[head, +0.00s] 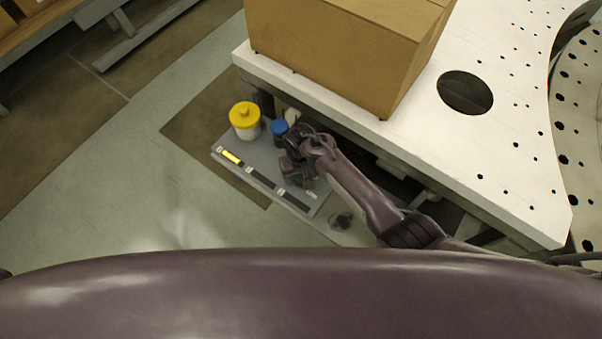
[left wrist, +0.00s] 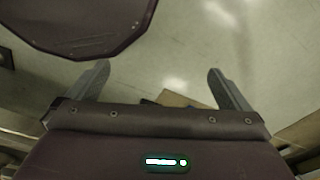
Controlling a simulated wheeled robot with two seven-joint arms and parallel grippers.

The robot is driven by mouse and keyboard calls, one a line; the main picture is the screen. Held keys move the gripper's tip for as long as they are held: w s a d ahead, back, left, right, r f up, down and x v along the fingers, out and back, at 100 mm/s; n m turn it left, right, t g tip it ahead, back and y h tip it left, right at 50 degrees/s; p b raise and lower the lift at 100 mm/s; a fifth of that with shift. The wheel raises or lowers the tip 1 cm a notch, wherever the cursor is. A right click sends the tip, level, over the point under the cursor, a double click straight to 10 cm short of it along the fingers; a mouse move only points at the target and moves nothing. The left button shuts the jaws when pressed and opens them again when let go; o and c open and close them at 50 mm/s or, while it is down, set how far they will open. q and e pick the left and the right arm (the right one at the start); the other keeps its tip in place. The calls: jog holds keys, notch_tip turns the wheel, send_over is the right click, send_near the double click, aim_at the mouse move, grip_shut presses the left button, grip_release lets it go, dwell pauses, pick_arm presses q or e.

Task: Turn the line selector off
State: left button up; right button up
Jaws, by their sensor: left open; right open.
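A grey panel (head: 262,163) sits low beside the white plate in the head view. A dark strip (head: 262,179) with a yellow piece (head: 231,157) at its left end runs along its front edge, with small white labels. I cannot tell for sure which part is the line selector. My right gripper (head: 296,178) is over the right part of the panel, jaws open, and hides what lies under it. Whether it touches anything is unclear. My left gripper (left wrist: 160,88) is open and empty above the floor in the left wrist view; it is not in the head view.
A white container with a yellow lid (head: 244,120) and a blue-capped container (head: 279,129) stand at the panel's back. A cardboard box (head: 340,50) rests on the white perforated plate (head: 510,150), whose edge is close to my right arm. The floor (head: 110,190) at left is clear.

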jog(key=c, duration=1)
pick_arm(q)
jog(key=shift+s+a+f, duration=0.1)
jog(key=shift+s, duration=0.9)
pick_arm(e)
jog(key=shift+n, duration=0.3)
jog(key=n, duration=0.3)
jog(key=shift+w, duration=0.1)
pick_arm(q)
jog(key=shift+w+r, duration=0.2)
jog(key=shift+w, duration=0.05)
pick_arm(e)
jog(key=shift+n, duration=2.7)
jog(key=o, duration=1)
